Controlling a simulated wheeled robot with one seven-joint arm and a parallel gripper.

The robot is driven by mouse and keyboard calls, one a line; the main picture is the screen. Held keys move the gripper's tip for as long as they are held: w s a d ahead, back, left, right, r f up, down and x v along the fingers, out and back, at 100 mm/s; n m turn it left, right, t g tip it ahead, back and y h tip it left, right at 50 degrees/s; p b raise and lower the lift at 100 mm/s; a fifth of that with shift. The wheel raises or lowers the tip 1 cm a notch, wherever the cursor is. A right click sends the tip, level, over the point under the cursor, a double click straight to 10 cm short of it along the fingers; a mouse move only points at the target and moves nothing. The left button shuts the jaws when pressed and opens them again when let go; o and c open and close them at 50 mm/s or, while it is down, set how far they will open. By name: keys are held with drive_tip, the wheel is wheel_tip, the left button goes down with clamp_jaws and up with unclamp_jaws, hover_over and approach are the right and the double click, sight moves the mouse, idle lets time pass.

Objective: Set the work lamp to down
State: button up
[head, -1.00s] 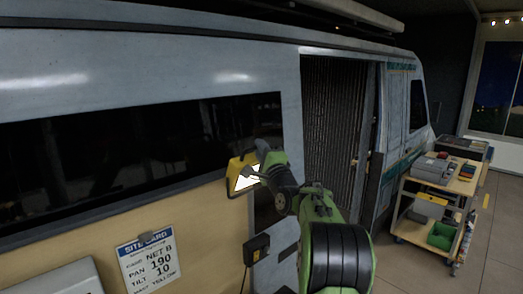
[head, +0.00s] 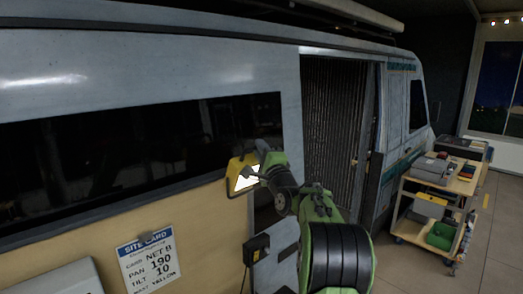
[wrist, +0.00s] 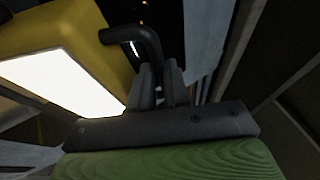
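The work lamp (head: 236,172) is a yellow box with a bright white lit face, on the side of the van left of the door opening. In the wrist view the lamp (wrist: 105,52) fills the upper left, its lit face turned toward the lower left. A bent black handle (wrist: 147,36) sticks out from the lamp. My gripper (wrist: 160,75) has its two fingers on either side of the handle, close against it, and looks shut on it. In the head view my gripper (head: 264,158) is at the lamp's right edge and partly covers it.
A black box (head: 257,248) is fixed to the van side below the lamp. A site card (head: 149,262) hangs at lower left. The van door opening (head: 335,120) is right of the lamp. A loaded trolley (head: 437,205) stands at right, with clear floor beside it.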

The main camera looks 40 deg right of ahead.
drive_tip(key=shift+o, duration=0.4)
drive_tip(key=shift+w+f, duration=0.2)
drive_tip(key=s+r+b+v, duration=0.1)
drive_tip(key=r+b+v, duration=0.2)
drive_tip(key=b+v, duration=1.1)
drive_tip(key=s+a+f, duration=0.1)
drive_tip(key=s+a, duration=0.1)
drive_tip(key=s, duration=0.4)
drive_tip(key=shift+s+a+f+t+y, duration=0.2)
drive_tip(key=shift+a+f+t+y, duration=0.05)
drive_tip(key=shift+f+t+y, duration=0.1)
drive_tip(key=shift+w, duration=0.1)
